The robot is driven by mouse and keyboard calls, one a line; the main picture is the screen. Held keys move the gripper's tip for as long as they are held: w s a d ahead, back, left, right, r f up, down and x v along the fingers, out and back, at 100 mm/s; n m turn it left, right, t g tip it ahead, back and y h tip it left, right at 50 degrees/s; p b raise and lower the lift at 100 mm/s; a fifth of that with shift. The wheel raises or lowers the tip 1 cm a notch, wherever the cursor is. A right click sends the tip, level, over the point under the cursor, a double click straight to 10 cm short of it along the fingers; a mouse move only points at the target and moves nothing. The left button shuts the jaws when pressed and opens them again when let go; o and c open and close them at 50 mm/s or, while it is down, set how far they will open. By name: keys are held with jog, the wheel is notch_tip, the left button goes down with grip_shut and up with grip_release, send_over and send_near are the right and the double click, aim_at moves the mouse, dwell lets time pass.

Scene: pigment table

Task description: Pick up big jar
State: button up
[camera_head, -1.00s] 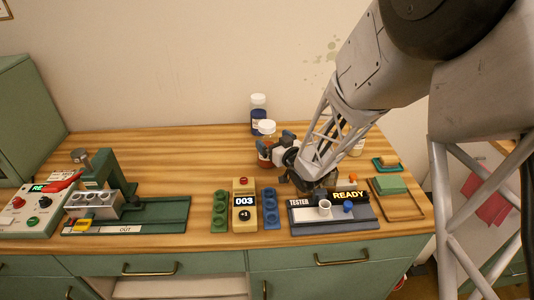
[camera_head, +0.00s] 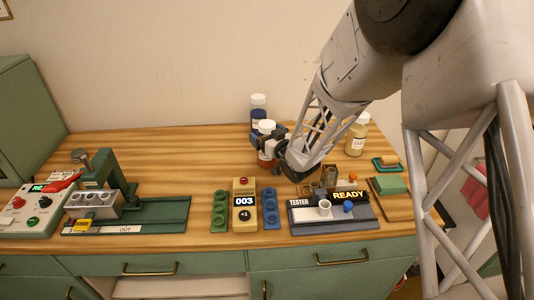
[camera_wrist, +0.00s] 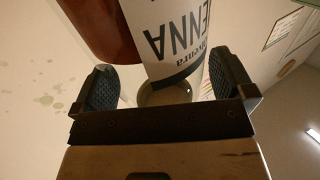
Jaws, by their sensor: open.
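A jar with a white lid and red-brown contents (camera_head: 266,154) stands at the back middle of the table. In the wrist view its white label (camera_wrist: 172,30), with the letters "ENNA" upside down, lies between my fingertips. My gripper (camera_head: 268,141) is open at this jar, with one finger on each side; it also shows in the wrist view (camera_wrist: 165,88). I cannot tell whether the fingers touch the jar. A blue jar with a white lid (camera_head: 258,115) stands just behind, and a yellowish jar (camera_head: 356,137) stands to the right.
The tester (camera_head: 333,216) with a white cup (camera_head: 324,207) is in front of my arm. A counter block (camera_head: 244,205) stands between green (camera_head: 220,210) and blue (camera_head: 270,208) trays. The press (camera_head: 104,180) is at left. The back left table is clear.

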aim_at(271, 129)
jog(key=c, duration=1.5)
jog(key=shift+r, duration=0.2)
jog(key=shift+r, duration=1.4)
jog(key=shift+s+r, duration=0.25)
jog(key=s, duration=0.5)
jog(key=s+d+r, duration=0.1)
jog(key=s, duration=0.4)
jog(key=s+d, duration=0.1)
jog(key=s, duration=0.4)
jog(key=shift+s+d+r, duration=0.1)
jog(key=shift+d+r, duration=0.05)
jog(key=shift+d, duration=0.1)
